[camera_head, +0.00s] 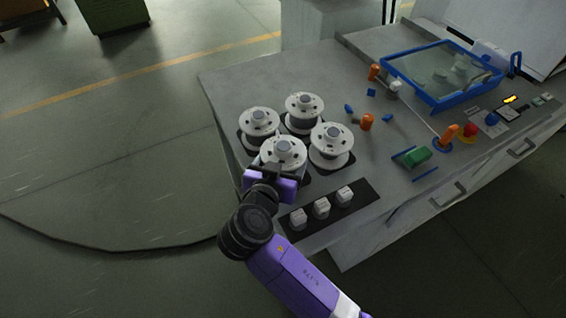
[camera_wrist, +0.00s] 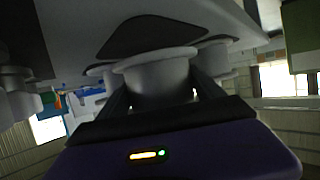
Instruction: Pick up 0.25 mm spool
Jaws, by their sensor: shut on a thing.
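Four white wire spools stand close together on the left part of the bench: back left (camera_head: 259,125), back right (camera_head: 304,110), right (camera_head: 331,145) and front (camera_head: 284,153). No wire size can be read on them. My gripper (camera_head: 272,174) is at the near side of the front spool. In the wrist view my gripper (camera_wrist: 160,95) has a finger on each side of this spool (camera_wrist: 155,68) and is shut on it. The fingertips are partly hidden by the spool. I cannot tell whether the spool touches its dark pad.
A dark strip (camera_head: 352,202) with three white blocks lies along the front edge. Right of the spools are orange pieces (camera_head: 367,122), small blue pieces, a green block (camera_head: 412,157) and a blue-framed tray (camera_head: 437,104). Open floor (camera_head: 110,190) lies left of the bench.

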